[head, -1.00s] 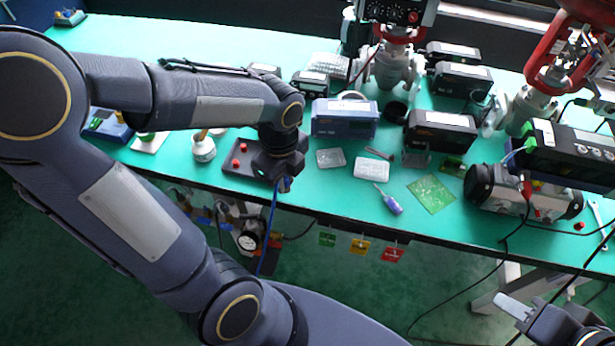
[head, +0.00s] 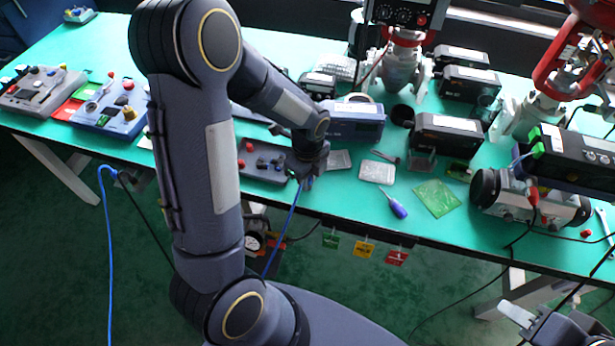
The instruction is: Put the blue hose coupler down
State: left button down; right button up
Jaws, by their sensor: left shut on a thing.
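My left gripper (head: 305,178) is at the front edge of the green bench, beside the right end of a dark tray. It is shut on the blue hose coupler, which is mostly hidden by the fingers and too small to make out. A blue hose (head: 283,230) hangs from it down past the bench edge. The dark tray (head: 246,177) holds small parts with red tops; my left arm covers part of it. My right gripper (head: 517,314) is at the bottom right corner, partly cut off and away from the bench; its opening is unclear.
Right of my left gripper lie a grey dish (head: 339,160), a white-lidded box (head: 376,172), a blue screwdriver (head: 395,207) and a green circuit board (head: 437,197). A blue case (head: 354,124) stands behind. Another blue hose stretch (head: 108,260) hangs at left. Tags (head: 363,249) hang below the edge.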

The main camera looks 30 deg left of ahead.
pick_arm(q)
jog(key=shift+f, duration=0.1)
jog(key=shift+f, duration=0.15)
jog(key=c, duration=1.3)
grip_release()
jog(key=shift+c, duration=0.2)
notch_tip(320, 180, up, 12)
jog(key=r, duration=0.1)
jog(key=s+d+r+n+t+h, duration=0.2)
jog(key=s+r+n, duration=0.1)
jog(key=s+n, duration=0.5)
jog(key=s+d+r+n+t+h, duration=0.1)
jog(key=s+d+r+n+t, duration=0.1)
jog(key=s+n, duration=0.7)
jog(key=shift+d+r+n+t+h+p, duration=0.15)
jog(key=shift+r+n+t+h+p, duration=0.4)
jog(key=shift+n, duration=1.75)
